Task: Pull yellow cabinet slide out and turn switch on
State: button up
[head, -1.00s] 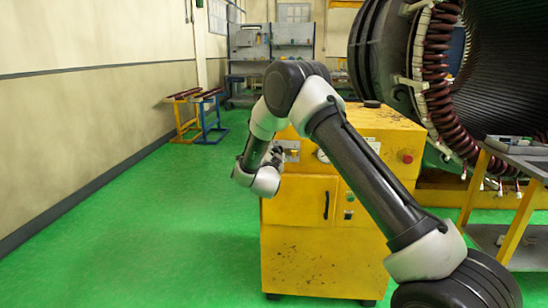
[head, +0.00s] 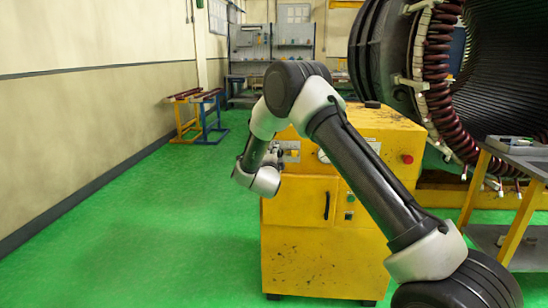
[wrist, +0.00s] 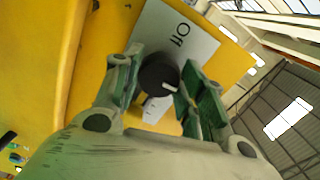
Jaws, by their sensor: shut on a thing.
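The yellow cabinet (head: 300,245) stands upright on the floor, partly behind my arm. In the wrist view, a black round switch knob (wrist: 157,72) with a white mark sits on a pale label plate (wrist: 185,38) reading "Off", fixed to the yellow panel (wrist: 92,55). My gripper (wrist: 162,82) is shut on the switch knob, with one green finger on each side of it. In the head view, my wrist reaches the cabinet's upper left front, near the plate (head: 291,145), and mostly hides the fingers. I cannot tell which part is the slide.
The cabinet front has a door with a black handle (head: 326,206) and a red button (head: 407,159) at upper right. A large stator (head: 440,75) stands behind at right. A grey-topped table (head: 518,155) is at far right. Green floor is clear at left.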

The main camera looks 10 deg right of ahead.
dwell(0.3)
jog(key=o, duration=1)
jog(key=v, duration=1.2)
